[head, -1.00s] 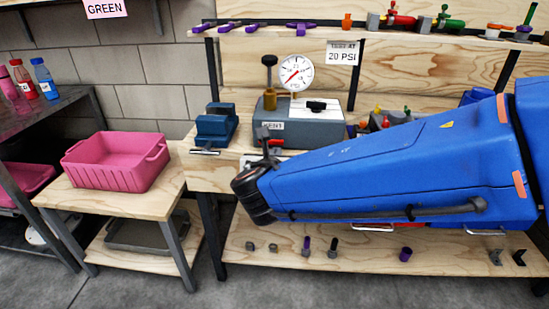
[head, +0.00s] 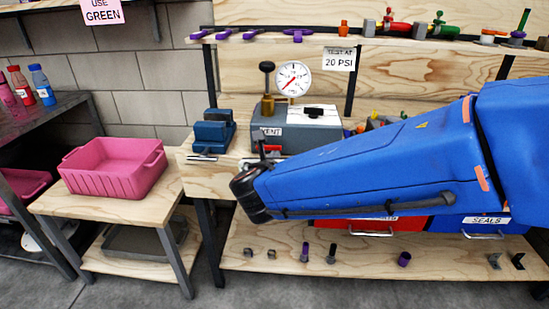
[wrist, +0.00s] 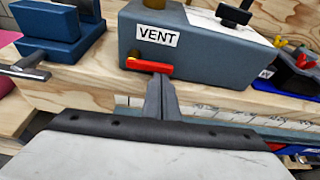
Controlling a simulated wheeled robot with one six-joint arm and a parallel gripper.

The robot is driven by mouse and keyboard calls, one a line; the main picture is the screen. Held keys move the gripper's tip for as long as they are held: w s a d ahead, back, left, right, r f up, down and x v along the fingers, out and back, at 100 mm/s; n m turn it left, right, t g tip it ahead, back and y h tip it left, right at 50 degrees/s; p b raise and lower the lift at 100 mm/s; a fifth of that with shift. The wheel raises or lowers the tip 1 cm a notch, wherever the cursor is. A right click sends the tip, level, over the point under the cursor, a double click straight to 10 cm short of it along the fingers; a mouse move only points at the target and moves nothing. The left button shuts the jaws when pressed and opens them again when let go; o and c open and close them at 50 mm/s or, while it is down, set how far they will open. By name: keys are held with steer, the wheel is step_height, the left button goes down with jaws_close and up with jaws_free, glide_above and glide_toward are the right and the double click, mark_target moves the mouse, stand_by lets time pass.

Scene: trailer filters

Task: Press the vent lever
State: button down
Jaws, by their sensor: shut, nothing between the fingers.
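The vent lever (wrist: 148,65) is a small red bar on the front of the grey test box (wrist: 200,55), just under its VENT label (wrist: 156,36). It also shows as a bit of red (head: 272,149) in the head view, partly behind my fingers. My gripper (wrist: 160,82) is shut and empty. In the wrist view its fingertips stand just below and in front of the lever's right part; I cannot tell if they touch it. In the head view my gripper (head: 263,153) is at the front of the box.
A blue vise (head: 212,132) stands left of the box, with its handle near the bench edge. A pink bin (head: 113,185) sits on a low side table. Red and blue drawers hang below my arm.

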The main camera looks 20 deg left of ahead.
steer(key=shift+r, duration=0.15)
step_height(320, 180, up, 2)
steer(key=n+t+h, duration=0.1)
steer(key=n+h, duration=0.1)
steer(key=n, duration=0.2)
steer(key=shift+a, duration=0.15)
steer(key=n, duration=0.1)
steer(key=r+n+h, duration=0.1)
steer(key=n, duration=0.1)
steer(key=shift+s+a+r+t+h, duration=0.1)
steer(key=shift+a+r+t+h, duration=0.1)
steer(key=shift+a+t+h, duration=0.15)
steer(key=n, duration=0.1)
steer(key=r+n+t, duration=0.1)
steer(key=shift+s+a+n+h, duration=0.1)
steer(key=shift+a+n+h, duration=0.15)
steer(key=shift+a+n, duration=0.1)
steer(key=shift+s, duration=0.1)
